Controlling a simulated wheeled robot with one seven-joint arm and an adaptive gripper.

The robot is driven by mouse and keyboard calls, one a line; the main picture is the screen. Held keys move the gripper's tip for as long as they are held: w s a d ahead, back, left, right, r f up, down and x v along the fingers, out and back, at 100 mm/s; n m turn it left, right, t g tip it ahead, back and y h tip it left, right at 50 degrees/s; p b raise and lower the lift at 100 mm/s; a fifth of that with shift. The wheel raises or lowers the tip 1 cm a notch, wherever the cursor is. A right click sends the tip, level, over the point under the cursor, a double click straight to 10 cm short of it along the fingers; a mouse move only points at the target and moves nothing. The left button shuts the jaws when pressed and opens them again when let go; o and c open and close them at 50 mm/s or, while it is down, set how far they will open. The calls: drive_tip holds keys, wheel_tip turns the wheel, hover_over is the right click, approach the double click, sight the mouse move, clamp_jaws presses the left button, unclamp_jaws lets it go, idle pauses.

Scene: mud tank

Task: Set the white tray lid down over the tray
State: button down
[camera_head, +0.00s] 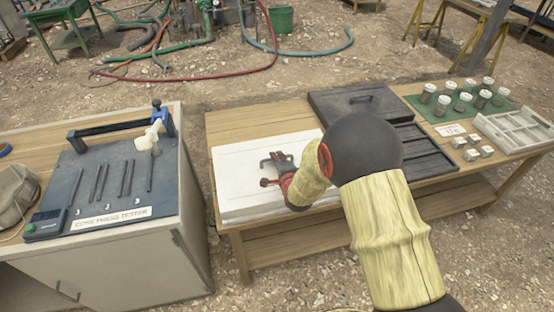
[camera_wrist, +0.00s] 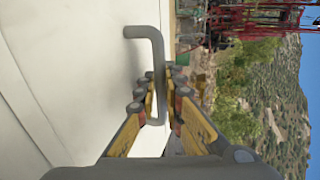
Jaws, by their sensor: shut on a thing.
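The white tray lid (camera_head: 240,172) lies flat-looking at the left end of the long wooden table. My gripper (camera_head: 277,172) is shut on the grey handle at the middle of the lid. In the wrist view, my gripper (camera_wrist: 160,92) has its yellow fingers around the bent grey handle (camera_wrist: 148,33), and the lid's white surface (camera_wrist: 75,80) fills the left side. A pale edge shows under the lid's front side, and I cannot tell lid from tray there. The tray is otherwise hidden, and I cannot tell whether the lid touches it.
A dark lid with a handle (camera_head: 350,101) and a dark tray (camera_head: 428,155) are right of the white lid. Several white-capped jars (camera_head: 464,102) stand on a green mat, near a pale divided tray (camera_head: 512,132). A core press tester (camera_head: 95,190) stands on the left cabinet.

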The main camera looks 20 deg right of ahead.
drive_tip(key=shift+f, duration=0.3)
drive_tip(key=c, duration=1.9)
unclamp_jaws()
drive_tip(key=shift+r, duration=0.1)
drive_tip(key=shift+r, duration=0.2)
drive_tip(key=p+v, duration=0.3)
drive_tip(key=v, duration=0.8)
drive_tip(key=shift+s+r+p, duration=0.25)
drive_tip(key=shift+s+p, duration=0.05)
drive_tip(key=shift+s, duration=0.05)
drive_tip(key=s+r+n+g, duration=0.2)
drive_tip(key=s+r+n, duration=0.3)
drive_tip(key=r, duration=0.3)
drive_tip(key=s+r+n+g, duration=0.2)
drive_tip(key=s+r+n, duration=0.25)
drive_tip(key=r, duration=0.35)
drive_tip(key=s+r+n+g, duration=0.1)
drive_tip(key=s+r+n, duration=0.1)
drive_tip(key=s, duration=0.4)
drive_tip(key=s+r+n+g, duration=0.2)
drive_tip(key=s+n, duration=0.1)
drive_tip(key=s, duration=0.4)
drive_tip(key=s+r+n+g, duration=0.1)
drive_tip(key=s+r+n, duration=0.1)
drive_tip(key=s, duration=0.5)
drive_tip(key=shift+s+r+n, duration=0.2)
drive_tip(key=shift+n, duration=0.55)
